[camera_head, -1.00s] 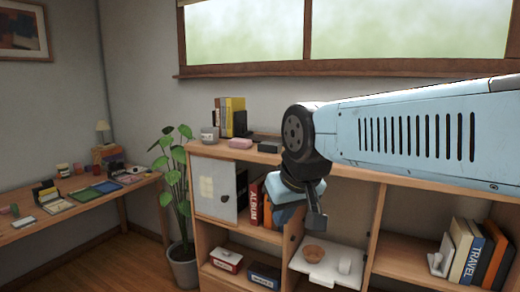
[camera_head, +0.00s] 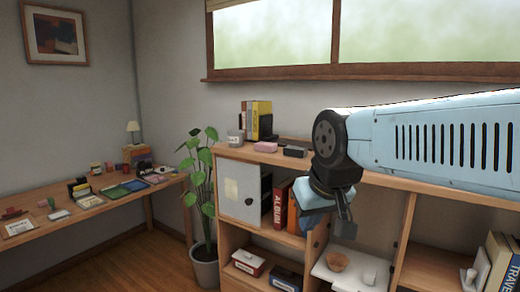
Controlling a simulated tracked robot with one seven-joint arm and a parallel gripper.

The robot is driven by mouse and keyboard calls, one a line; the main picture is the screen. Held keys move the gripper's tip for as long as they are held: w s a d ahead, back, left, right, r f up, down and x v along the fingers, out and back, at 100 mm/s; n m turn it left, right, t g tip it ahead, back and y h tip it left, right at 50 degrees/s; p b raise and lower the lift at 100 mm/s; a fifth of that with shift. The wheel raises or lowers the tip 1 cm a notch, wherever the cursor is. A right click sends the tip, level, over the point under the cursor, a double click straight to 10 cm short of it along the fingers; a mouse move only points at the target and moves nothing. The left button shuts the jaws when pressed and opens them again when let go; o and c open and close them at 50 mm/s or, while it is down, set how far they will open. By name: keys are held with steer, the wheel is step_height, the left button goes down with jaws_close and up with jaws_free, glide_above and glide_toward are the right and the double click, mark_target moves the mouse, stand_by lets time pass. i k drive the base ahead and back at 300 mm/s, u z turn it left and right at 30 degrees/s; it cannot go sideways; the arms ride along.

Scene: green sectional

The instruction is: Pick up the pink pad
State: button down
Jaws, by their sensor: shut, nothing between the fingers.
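A small pink block (camera_head: 266,147) lies on top of the wooden shelf unit, left of a dark box. A flat pinkish pad (camera_head: 155,179) lies near the right end of the desk, among other flat pads. Both are small here, and I cannot tell for certain which one is the pink pad. My gripper (camera_head: 345,229) hangs in front of the shelf unit, pointing down. It is shut and empty, to the right of and lower in the picture than the pink block, and well apart from both pink things.
The desk (camera_head: 75,229) at left holds several pads, cups and a lamp (camera_head: 133,132). A potted plant (camera_head: 204,271) stands between desk and shelf unit (camera_head: 228,151). Floor (camera_head: 125,268) before the desk is clear.

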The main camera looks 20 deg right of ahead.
mark_target(262, 147)
steer(key=u, duration=0.1)
steer(key=k, duration=0.5)
steer(key=u, duration=0.65)
steer(key=i, duration=1.7)
steer(key=z, duration=2.15)
